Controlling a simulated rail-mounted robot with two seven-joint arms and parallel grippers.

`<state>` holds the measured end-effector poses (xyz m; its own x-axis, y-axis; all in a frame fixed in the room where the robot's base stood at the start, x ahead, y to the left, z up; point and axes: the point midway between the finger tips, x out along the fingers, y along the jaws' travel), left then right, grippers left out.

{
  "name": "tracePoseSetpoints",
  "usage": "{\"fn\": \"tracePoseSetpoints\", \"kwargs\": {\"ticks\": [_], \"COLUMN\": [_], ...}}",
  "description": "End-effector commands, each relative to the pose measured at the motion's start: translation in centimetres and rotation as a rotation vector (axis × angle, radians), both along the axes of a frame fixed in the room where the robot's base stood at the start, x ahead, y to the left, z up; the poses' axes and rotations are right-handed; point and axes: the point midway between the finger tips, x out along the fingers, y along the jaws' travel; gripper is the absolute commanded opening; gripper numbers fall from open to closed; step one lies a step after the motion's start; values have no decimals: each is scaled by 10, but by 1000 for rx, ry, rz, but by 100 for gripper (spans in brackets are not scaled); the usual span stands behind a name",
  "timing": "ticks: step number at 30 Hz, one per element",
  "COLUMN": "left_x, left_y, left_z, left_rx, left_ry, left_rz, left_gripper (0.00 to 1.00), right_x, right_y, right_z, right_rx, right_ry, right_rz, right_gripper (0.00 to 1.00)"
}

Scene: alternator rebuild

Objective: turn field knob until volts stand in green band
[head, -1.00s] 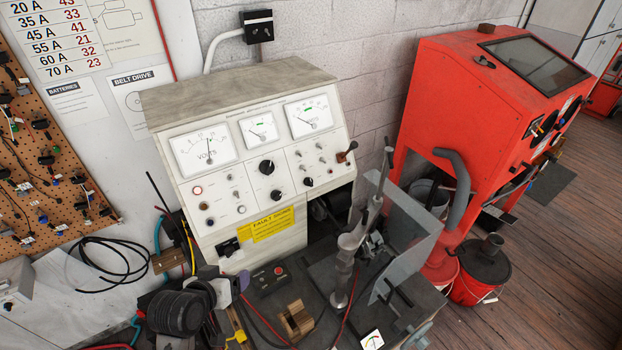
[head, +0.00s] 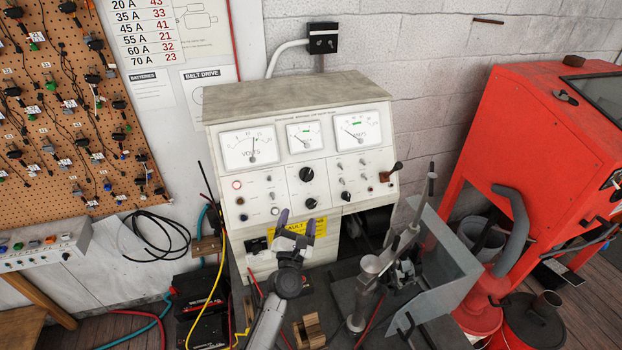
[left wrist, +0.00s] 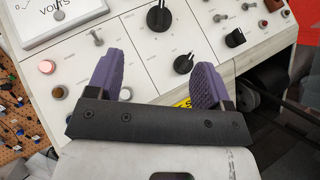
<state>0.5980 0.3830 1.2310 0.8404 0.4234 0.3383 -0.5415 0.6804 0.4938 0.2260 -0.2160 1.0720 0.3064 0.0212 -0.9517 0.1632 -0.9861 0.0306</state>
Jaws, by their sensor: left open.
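The tester panel (head: 275,180) is cream, with a volts meter (head: 250,148) at upper left. The meter's needle stands near upright; a small green mark shows near the top of its scale, but I cannot tell whether they line up. Two black knobs sit in the middle column: a larger upper knob (head: 306,174) and a smaller lower knob (head: 311,203). In the left wrist view the lower knob (left wrist: 184,64) shows between the fingers, apparently untouched.
A yellow label (head: 335,224) is partly behind my gripper. A red cabinet (head: 530,140) is farther right.

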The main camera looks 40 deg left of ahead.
Motion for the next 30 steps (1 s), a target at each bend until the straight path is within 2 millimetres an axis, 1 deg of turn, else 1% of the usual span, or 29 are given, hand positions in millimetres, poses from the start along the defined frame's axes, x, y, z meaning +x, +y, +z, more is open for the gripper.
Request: {"fn": "tracePoseSetpoints", "kwargs": {"ticks": [5, 8, 15, 21, 25, 30], "left_x": [10, 22, 61, 89, 102, 112], "left_y": [4, 11, 30, 44, 50, 55], "left_z": [5, 12, 27, 37, 42, 46], "left_rx": [-29, -27, -25, -24, -26, -26], "left_ry": [-15, -15, -13, -12, -13, -14], "left_rz": [-15, -15, -16, -15, -14, -16], "left_gripper": [74, 74, 74, 74, 74, 74], "right_x": [0, 0, 0, 0, 0, 0], "right_y": [0, -1, -2, -2, -2, -2], "right_z": [3, 6, 12, 15, 16, 16], "right_rx": [-1, -2, -7, -8, -7, -5], "right_ry": [0, 0, 0, 0, 0, 0], "right_rz": [1, 1, 5, 5, 5, 4], "right_gripper": [0, 0, 0, 0, 0, 0]}}
